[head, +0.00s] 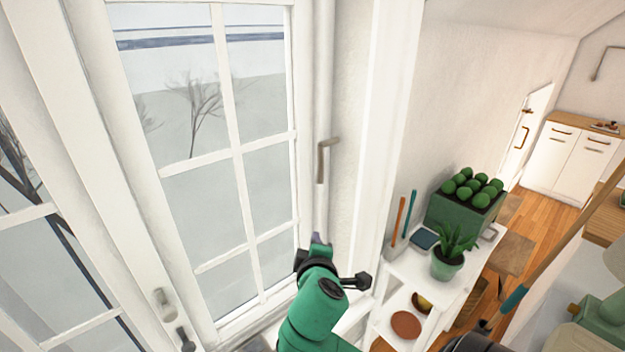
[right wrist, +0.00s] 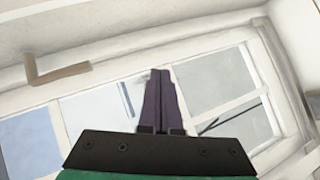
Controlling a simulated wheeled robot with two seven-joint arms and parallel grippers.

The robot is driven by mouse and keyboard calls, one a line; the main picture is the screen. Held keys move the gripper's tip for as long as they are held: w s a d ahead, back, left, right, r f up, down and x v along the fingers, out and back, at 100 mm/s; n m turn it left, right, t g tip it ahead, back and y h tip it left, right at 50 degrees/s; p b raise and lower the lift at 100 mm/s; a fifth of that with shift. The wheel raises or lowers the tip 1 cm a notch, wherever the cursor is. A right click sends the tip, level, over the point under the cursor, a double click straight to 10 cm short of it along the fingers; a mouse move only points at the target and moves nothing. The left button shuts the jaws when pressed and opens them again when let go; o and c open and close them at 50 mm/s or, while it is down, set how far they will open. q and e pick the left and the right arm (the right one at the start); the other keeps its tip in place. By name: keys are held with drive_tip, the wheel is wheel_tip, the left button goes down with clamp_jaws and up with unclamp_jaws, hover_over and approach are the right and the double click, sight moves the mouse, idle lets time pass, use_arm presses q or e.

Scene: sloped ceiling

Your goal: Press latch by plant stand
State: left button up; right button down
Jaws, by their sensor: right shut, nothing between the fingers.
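The latch (head: 323,160), a beige-grey L-shaped lever handle, is on the white window frame, right of the panes and near the plant stand. It also shows at the upper left of the right wrist view (right wrist: 55,72). My right gripper (head: 318,240) is shut and empty, below the latch and apart from it. Its dark fingers lie together in the right wrist view (right wrist: 160,78), to the right of the latch. The white plant stand (head: 400,270) is to the right, with a green planter (head: 455,212) and a potted plant (head: 448,262). My left gripper is not in view.
Window panes (head: 190,215) fill the left side. A second handle (head: 163,302) sits low on the left frame. A wooden pole (head: 570,235) with a teal end slants across the right. White cabinets (head: 565,160) stand at the back. The wall right of the latch looks clear.

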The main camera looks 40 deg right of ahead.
wheel_tip(320, 180, up, 11)
drive_tip(key=n+t+h, duration=0.2)
drive_tip(key=t+h, duration=0.1)
drive_tip(key=shift+w+a, duration=0.2)
drive_tip(key=shift+a, duration=0.1)
drive_tip(key=shift+w+d+f, duration=0.1)
drive_tip(key=p+x, duration=0.3)
drive_tip(key=x, duration=0.6)
drive_tip(key=shift+w+d, duration=0.3)
